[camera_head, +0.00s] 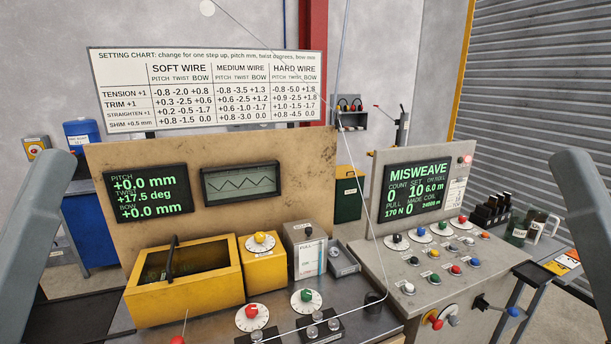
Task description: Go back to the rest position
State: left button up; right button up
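My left arm (38,235) comes in at the left edge of the head view as a grey link. My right arm (585,220) shows as a grey link at the right edge. Both links stand apart from the machine, one on each side of it. Neither gripper is in the picture, so I cannot see their fingers or whether they hold anything.
Between the arms stands a machine bench with a yellow open box (190,303), a red knob (251,311) and a green knob (307,295). A control console (395,275) with buttons reads MISWEAVE. A thin wire crosses the view. A setting chart (208,88) stands behind.

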notch_tip(320, 180, up, 27)
jog(key=p, duration=2.3)
jog(key=shift+f, duration=0.1)
